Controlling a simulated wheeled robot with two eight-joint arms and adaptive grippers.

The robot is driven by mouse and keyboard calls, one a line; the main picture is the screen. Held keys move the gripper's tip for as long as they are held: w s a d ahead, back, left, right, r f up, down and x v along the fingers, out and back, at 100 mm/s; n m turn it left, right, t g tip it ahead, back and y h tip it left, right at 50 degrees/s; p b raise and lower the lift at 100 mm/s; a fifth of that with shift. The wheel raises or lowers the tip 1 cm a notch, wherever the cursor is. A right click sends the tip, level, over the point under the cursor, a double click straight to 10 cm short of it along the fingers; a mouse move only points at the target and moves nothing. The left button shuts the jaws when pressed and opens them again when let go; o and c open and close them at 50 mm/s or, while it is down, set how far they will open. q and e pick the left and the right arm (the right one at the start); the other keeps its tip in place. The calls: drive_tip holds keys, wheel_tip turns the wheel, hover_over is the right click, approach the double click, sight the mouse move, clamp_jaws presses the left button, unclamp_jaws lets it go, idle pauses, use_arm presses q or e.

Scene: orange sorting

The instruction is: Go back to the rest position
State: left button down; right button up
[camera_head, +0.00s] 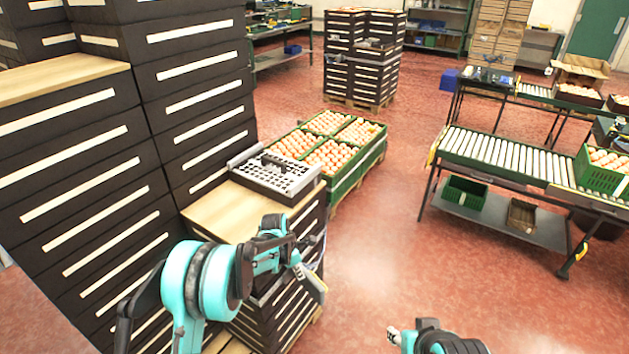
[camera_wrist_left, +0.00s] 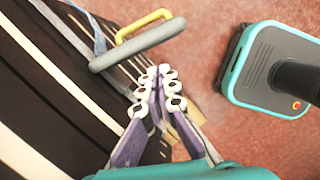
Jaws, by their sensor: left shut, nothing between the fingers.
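My left gripper (camera_head: 312,284) is at the end of the teal left arm, beside the dark stacked crates (camera_head: 275,318) in the lower middle of the head view. In the left wrist view, its purple fingers with white rings (camera_wrist_left: 165,88) are together and hold nothing. A grey bar with a yellow handle (camera_wrist_left: 145,32) is just beyond the fingertips; whether they touch cannot be told. My right arm shows only in part at the bottom edge of the head view, with a pale end piece (camera_head: 394,335); its finger state cannot be made out.
Tall dark crate stacks (camera_head: 100,190) stand close on the left. A grey tray device (camera_head: 275,177) sits on the wooden top (camera_head: 232,212). Green crates of oranges (camera_head: 345,190) stand behind. A roller conveyor (camera_head: 500,155) is at right. The red floor between is clear.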

use_arm(q)
drive_tip(key=s+a+r+m+t+y, duration=0.1)
drive_tip(key=s+a+r+m+t, duration=0.15)
drive_tip(key=s+r+m, duration=0.5)
drive_tip(key=s+a+r+m+t, duration=0.1)
drive_tip(key=s+a+r+m, duration=0.3)
drive_tip(key=r, duration=0.7)
drive_tip(key=s+a+r+m+t, duration=0.1)
drive_tip(key=s+a+m, duration=0.1)
drive_tip(key=s+m, duration=0.4)
drive_tip(key=s+a+r+m+t+y, duration=0.1)
drive_tip(key=s+m, duration=0.5)
drive_tip(key=s, duration=0.6)
drive_tip(key=shift+s+a, duration=0.4)
drive_tip(key=shift+a, duration=0.2)
